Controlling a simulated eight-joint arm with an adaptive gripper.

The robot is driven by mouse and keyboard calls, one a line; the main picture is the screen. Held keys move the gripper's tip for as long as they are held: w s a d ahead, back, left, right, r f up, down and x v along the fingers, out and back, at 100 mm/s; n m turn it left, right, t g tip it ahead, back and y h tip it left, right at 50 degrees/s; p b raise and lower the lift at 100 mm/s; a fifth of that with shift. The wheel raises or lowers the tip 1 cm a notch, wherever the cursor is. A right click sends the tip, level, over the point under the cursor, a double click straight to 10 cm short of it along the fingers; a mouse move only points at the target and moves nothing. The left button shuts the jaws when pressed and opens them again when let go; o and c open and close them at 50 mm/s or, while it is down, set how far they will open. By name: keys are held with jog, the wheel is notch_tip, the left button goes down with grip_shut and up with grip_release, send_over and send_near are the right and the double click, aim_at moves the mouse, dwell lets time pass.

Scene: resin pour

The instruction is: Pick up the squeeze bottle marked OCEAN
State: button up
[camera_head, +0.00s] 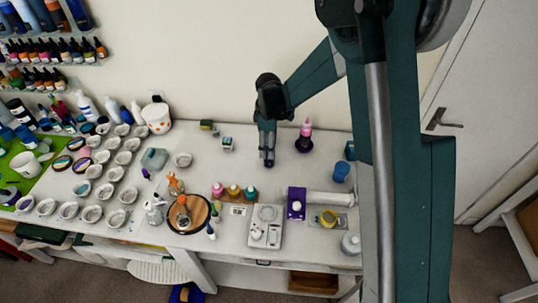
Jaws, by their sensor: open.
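A row of small squeeze bottles stands at the middle front of the table: a pink one (217,190), an orange-brown one (234,191) and a teal one (251,193). No label can be read at this size, so I cannot confirm which is marked OCEAN; the teal one has the most sea-like colour. My gripper (267,161) points down over the table behind this row, slightly right of the teal bottle. It is open, with nothing visible between its fingers. It is apart from the bottles.
A pink-topped bottle (305,132) in a dark holder stands to the right of my gripper. A round wooden board (174,222) with small items, a white scale (264,236) and a purple box (296,203) lie in front. Several small cups fill the left. The table behind the row is fairly clear.

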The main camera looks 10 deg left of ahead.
jog(key=shift+f, duration=0.15)
jog(key=shift+d+f+p, duration=0.1)
jog(key=shift+f+p, duration=0.35)
jog(key=shift+f, duration=1.95)
jog(key=shift+c, duration=0.2)
jog(key=c, duration=1)
